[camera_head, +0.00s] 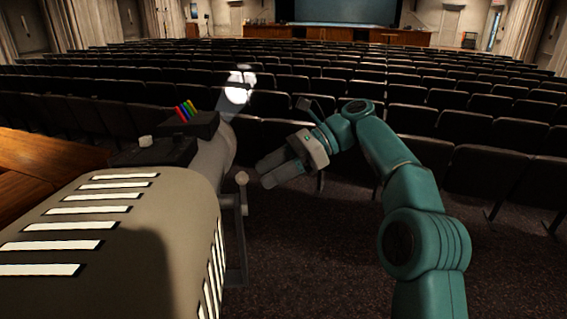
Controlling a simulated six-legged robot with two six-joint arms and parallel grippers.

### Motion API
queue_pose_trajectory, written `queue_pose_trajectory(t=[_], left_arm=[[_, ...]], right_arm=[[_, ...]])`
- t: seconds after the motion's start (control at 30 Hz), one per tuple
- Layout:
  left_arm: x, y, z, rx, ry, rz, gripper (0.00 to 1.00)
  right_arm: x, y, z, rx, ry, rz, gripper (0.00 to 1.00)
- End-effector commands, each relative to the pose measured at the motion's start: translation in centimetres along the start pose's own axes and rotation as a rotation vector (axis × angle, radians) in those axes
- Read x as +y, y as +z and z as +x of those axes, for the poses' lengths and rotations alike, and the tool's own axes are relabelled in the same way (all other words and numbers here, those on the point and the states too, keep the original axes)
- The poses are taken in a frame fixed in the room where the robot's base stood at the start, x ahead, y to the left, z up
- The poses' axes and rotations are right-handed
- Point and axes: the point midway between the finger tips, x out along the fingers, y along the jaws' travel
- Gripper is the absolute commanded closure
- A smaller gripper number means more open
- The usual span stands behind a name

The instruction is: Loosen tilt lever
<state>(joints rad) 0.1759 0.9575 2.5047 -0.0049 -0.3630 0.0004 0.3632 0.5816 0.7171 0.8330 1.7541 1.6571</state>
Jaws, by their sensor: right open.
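A large grey spotlight (130,225) with slatted vents fills the left of the head view. On its right side is a grey upright bracket (242,240) with a pale round knob (242,178) at its top. This looks like the tilt lever, though I cannot be sure. My right gripper (263,174) comes in from the right with its two grey fingers open. The fingertips point left at the knob and look a short way to its right, with nothing between them. My left gripper is not in view.
A row of coloured levers (186,110) and a pale knob (146,141) on a dark box top the spotlight. A wooden desk (40,165) is at the left. Rows of dark seats (480,170) fill the hall beyond. Dark carpet lies right of the spotlight.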

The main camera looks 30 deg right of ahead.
Motion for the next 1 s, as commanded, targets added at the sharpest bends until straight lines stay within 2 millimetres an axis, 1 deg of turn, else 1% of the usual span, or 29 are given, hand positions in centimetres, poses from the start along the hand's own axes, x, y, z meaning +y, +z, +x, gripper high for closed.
queue_pose_trajectory(t=[0.03,0.3,0.5,1.0], left_arm=[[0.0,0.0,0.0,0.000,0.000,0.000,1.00],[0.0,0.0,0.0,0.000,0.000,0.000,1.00],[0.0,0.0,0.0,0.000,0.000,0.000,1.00],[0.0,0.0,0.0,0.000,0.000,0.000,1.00]], right_arm=[[-0.1,-0.1,-1.1,0.002,-0.004,0.000,0.50],[-0.1,0.0,-3.1,0.000,-0.001,0.001,0.50],[0.0,-0.1,-3.6,0.001,0.001,0.000,0.50],[0.0,0.0,-3.6,0.001,0.001,0.000,0.50]])
